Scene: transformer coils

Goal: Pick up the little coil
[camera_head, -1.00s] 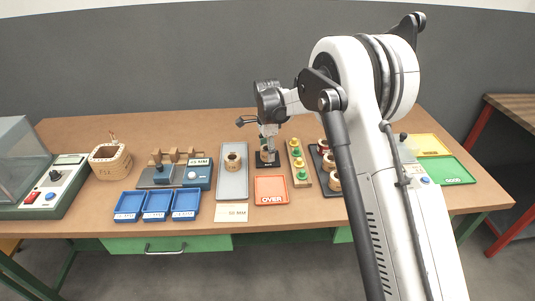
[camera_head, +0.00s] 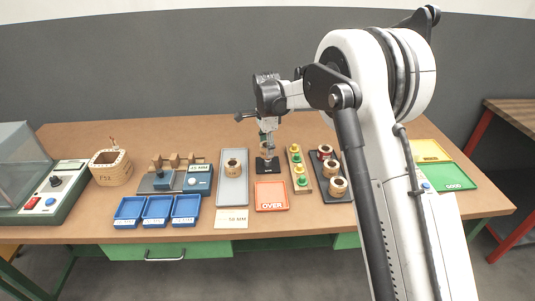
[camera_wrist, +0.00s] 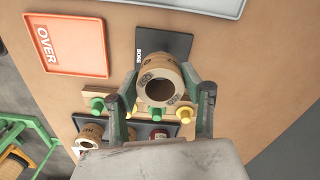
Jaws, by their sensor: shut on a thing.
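In the wrist view my gripper (camera_wrist: 162,100) is shut on a tan ring-shaped coil (camera_wrist: 158,68), one finger on each side. The coil's open bore faces the camera, with dark print on its rim. It is in front of a black plate marked BORE (camera_wrist: 174,42). In the head view my gripper (camera_head: 267,136) is above that black plate (camera_head: 268,170), and the held coil is hard to make out there. Other coils show in the head view: one on the grey tray (camera_head: 233,166) and several on the dark tray (camera_head: 343,200).
An orange OVER tray (camera_head: 271,197) lies in front of the black plate. A wooden strip with yellow and green knobs (camera_head: 301,170) stands to its right. Blue bins (camera_head: 157,210), a gauge device (camera_head: 199,179) and a big coil (camera_head: 110,167) are to the left. Green and yellow trays (camera_head: 447,173) lie far right.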

